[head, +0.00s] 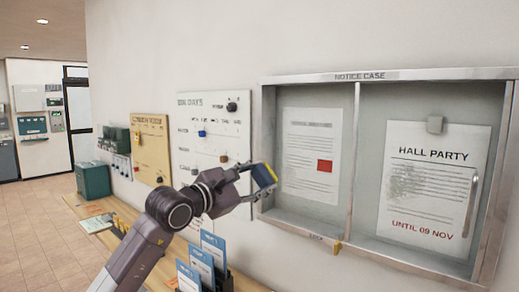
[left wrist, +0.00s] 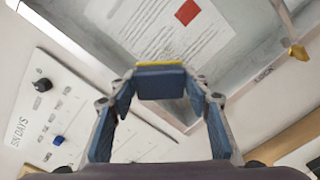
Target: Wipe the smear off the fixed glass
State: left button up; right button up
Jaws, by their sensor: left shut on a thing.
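The notice case (head: 372,76) hangs on the wall with a left and a right bay. A grey speckled smear (head: 404,184) shows over the HALL PARTY notice (head: 450,165) in the right bay. My left gripper (head: 257,181) is shut on a small blue block with a yellow face (head: 265,174), in front of the case's left edge. In the left wrist view the block (left wrist: 160,83) sits between the fingertips, below the left notice (left wrist: 172,28). I cannot tell whether it touches anything. My right gripper is not in view.
A vertical handle (head: 471,205) stands at the case's right side. A brass piece (head: 338,247) is on the lower frame. A whiteboard (head: 213,130) with knobs hangs left of the case. Below, a wooden counter (head: 243,282) holds leaflet stands (head: 200,263) and a green box (head: 93,179).

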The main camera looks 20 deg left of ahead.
aim_at(283, 174)
pick_arm(q)
jog(key=shift+s+a+f+p, duration=0.1)
jog(key=shift+s+f+p, duration=0.2)
jog(key=shift+p, duration=0.45)
jog(key=shift+w+f, duration=0.1)
jog(key=shift+f, duration=0.3)
jog(key=shift+p+x, duration=1.15)
jog(key=shift+x, duration=1.45)
jog(key=shift+w, duration=0.3)
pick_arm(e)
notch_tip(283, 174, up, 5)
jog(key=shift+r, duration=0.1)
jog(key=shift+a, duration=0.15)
pick_arm(q)
jog(key=shift+x, duration=1)
